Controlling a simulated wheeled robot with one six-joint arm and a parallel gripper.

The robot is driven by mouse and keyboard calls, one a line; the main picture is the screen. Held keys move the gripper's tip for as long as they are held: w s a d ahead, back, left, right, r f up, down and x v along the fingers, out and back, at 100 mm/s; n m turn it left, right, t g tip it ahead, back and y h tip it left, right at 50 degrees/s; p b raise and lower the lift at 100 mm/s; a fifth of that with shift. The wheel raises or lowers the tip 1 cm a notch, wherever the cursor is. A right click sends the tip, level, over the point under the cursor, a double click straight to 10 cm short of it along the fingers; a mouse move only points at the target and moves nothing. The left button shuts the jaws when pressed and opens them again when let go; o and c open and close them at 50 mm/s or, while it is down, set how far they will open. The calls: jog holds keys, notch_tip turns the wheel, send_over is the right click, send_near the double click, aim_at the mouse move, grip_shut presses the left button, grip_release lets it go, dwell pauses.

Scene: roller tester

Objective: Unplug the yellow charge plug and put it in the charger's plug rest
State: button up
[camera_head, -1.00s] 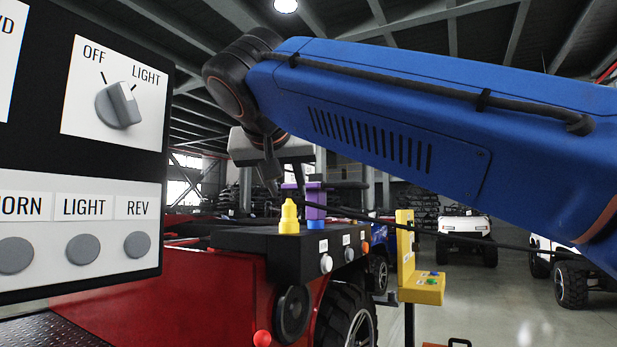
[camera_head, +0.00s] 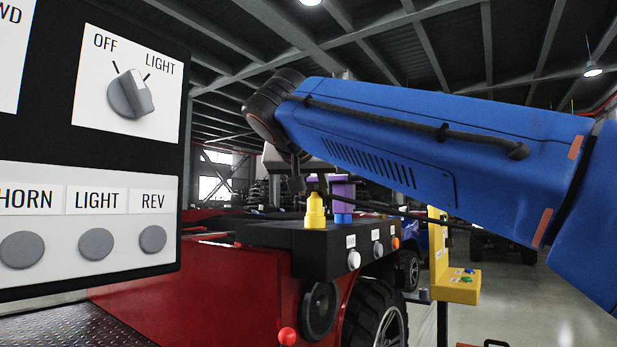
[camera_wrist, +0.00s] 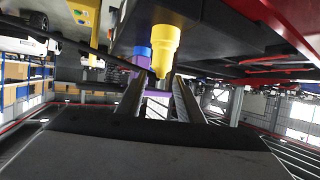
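The yellow charge plug (camera_head: 315,212) stands upright on the black top of the red vehicle's box. In the wrist view the picture is inverted and the yellow plug (camera_wrist: 158,45) hangs at top centre, its narrow end pointing down. My gripper (camera_wrist: 160,90) is open; its two fingers point towards the yellow plug, with the plug's narrow end lined up with the gap. I cannot tell the remaining distance. In the head view only a grey part of the gripper shows beside the plug. No labelled plug rest is clear; a yellow stand (camera_head: 455,287) is at the right.
A purple plug with a blue base (camera_head: 343,218) stands close beside the yellow plug. White, grey and orange knobs line the box front (camera_head: 320,265). A black control panel (camera_head: 185,130) fills the left. Open floor lies at the lower right.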

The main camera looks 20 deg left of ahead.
aim_at(318, 200)
jog(key=x, duration=0.7)
jog(key=shift+w+f, duration=0.1)
jog(key=shift+w, duration=0.2)
grip_shut()
jog(key=shift+r, duration=0.6)
dwell(0.4)
jog(key=c, duration=0.5)
grip_release()
grip_shut()
jog(key=shift+r, duration=1.6)
